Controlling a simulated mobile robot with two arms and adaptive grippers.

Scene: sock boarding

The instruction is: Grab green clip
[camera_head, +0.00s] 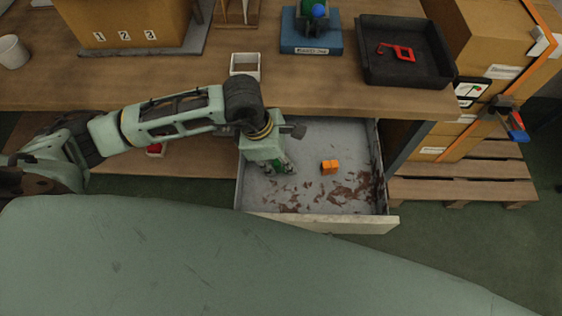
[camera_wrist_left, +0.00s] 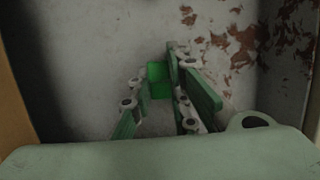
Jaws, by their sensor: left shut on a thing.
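The green clip (camera_wrist_left: 158,81) shows in the left wrist view as a small bright green block on the grey drawer floor, between the fingers of my left gripper (camera_wrist_left: 160,92). In the head view my left gripper (camera_head: 281,168) points down into the open drawer at its left side. It is shut on the green clip. The gripper mostly hides the clip in the head view. My right gripper is not in view.
The open drawer (camera_head: 310,135) has rust-brown stains and holds an orange block (camera_head: 330,167) to the right of the gripper.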

